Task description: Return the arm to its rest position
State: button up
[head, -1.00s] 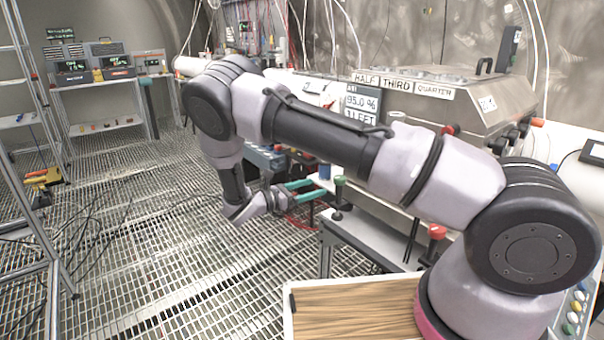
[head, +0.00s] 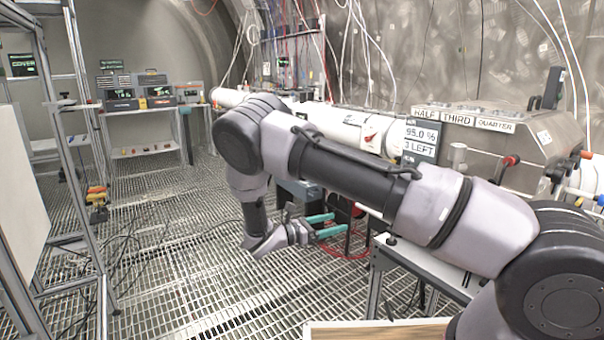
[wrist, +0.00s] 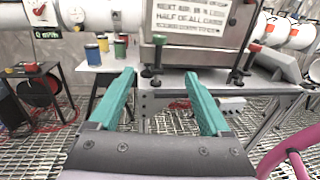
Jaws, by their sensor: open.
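My gripper (head: 326,225) hangs low over the grated floor at the end of my bent arm, in the middle of the head view. Its two teal fingers point to the right there. In the wrist view my gripper (wrist: 160,95) shows its teal fingers spread well apart, with nothing between them. Beyond the fingertips stands a bench with a metal box (wrist: 195,25) on it. The fingers look apart from the bench.
The box with HALF, THIRD and QUARTER labels (head: 490,140) stands at the right. Several coloured cups (wrist: 103,45) stand on a white table. A metal frame (head: 85,150) stands at the left. Shelves with instruments (head: 150,100) are at the back. The floor (head: 200,260) between is mostly open, with cables.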

jog(key=s+d+r+m+g+y, duration=0.45)
jog(key=d+r+m, duration=0.2)
jog(key=r, duration=0.35)
jog(key=s+d+r+m+g+y, duration=0.4)
jog(key=d+r+m+y, duration=0.15)
jog(key=r+m, duration=0.3)
jog(key=s+d+r+m+t+y, duration=0.2)
jog(key=s+r+m+t+y, duration=0.2)
jog(key=s+r+m, duration=0.2)
jog(key=s+d+r+m+t+y, duration=0.2)
jog(key=s+r+m+t+y, duration=0.2)
jog(key=s+r, duration=0.7)
jog(key=shift+r+m, duration=0.9)
jog(key=shift+m, duration=0.2)
